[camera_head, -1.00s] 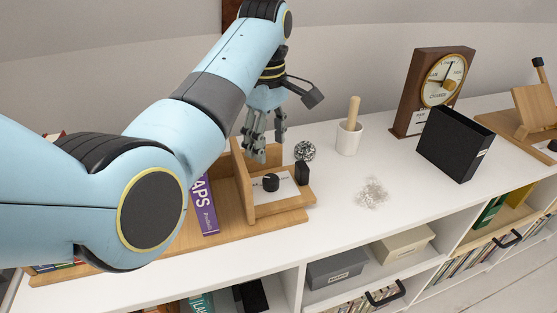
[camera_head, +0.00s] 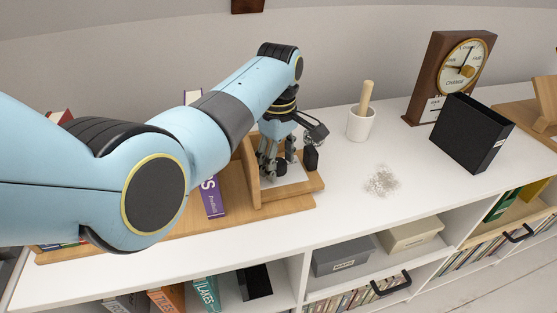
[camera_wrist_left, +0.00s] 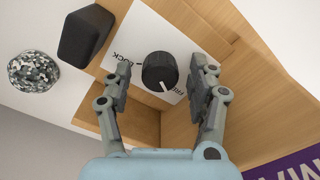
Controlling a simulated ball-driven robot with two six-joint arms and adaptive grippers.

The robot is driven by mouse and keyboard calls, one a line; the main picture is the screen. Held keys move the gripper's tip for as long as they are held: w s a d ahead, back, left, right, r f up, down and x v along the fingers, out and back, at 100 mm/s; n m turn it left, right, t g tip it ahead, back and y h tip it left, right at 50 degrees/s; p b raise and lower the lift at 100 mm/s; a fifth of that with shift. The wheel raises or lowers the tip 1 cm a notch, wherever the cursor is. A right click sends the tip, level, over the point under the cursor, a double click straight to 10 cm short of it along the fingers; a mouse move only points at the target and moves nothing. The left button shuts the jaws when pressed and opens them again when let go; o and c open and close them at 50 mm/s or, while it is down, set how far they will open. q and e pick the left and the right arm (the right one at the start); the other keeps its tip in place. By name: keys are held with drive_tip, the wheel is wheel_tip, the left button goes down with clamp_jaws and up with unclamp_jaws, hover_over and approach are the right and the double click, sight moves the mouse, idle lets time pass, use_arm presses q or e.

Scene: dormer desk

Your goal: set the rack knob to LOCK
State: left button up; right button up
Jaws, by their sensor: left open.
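The rack knob (camera_wrist_left: 158,72) is a black round dial with a white pointer line on a white plate (camera_wrist_left: 148,35). The knob also shows in the head view (camera_head: 281,167), partly behind the fingers. The plate lies on the wooden rack (camera_head: 291,204). My left gripper (camera_wrist_left: 161,82) is open, its fingers on either side of the knob with visible gaps. My right gripper is out of view.
A black block (camera_wrist_left: 86,35) stands beside the plate, with a speckled ball (camera_wrist_left: 33,73) beyond it. A purple book (camera_head: 212,199) stands left of the rack's upright board.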

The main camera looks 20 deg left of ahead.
use_arm(q)
drive_tip(key=c, duration=1.1)
drive_tip(key=shift+c, duration=0.2)
